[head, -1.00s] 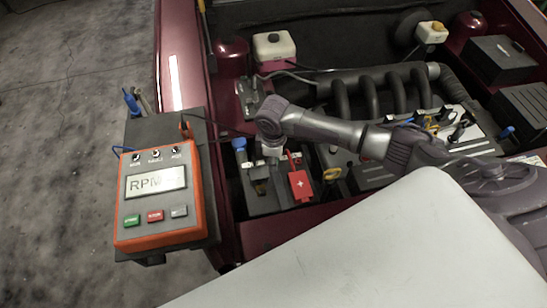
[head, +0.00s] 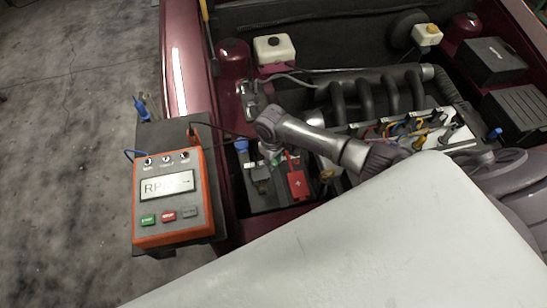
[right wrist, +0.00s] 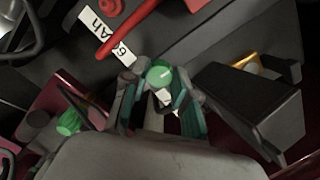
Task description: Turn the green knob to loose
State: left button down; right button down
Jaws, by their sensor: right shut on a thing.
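The green knob (right wrist: 159,72) sits between the fingertips of my right gripper (right wrist: 158,92) in the right wrist view. The fingers are shut on it, and a light mark shows on its top. In the head view the right gripper (head: 272,156) points down at the battery (head: 268,196), and a small bit of green shows beside it. Most of the knob is hidden there by my gripper and arm. My left gripper is not in view.
An orange RPM meter (head: 172,200) stands on the left fender side. The engine manifold (head: 375,95) lies behind my arm. Another green part (right wrist: 69,123) shows at left in the wrist view.

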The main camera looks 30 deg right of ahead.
dwell(0.3)
jog(key=c, duration=0.9)
grip_release()
jog(key=shift+a+r, duration=0.1)
jog(key=shift+r, duration=3.9)
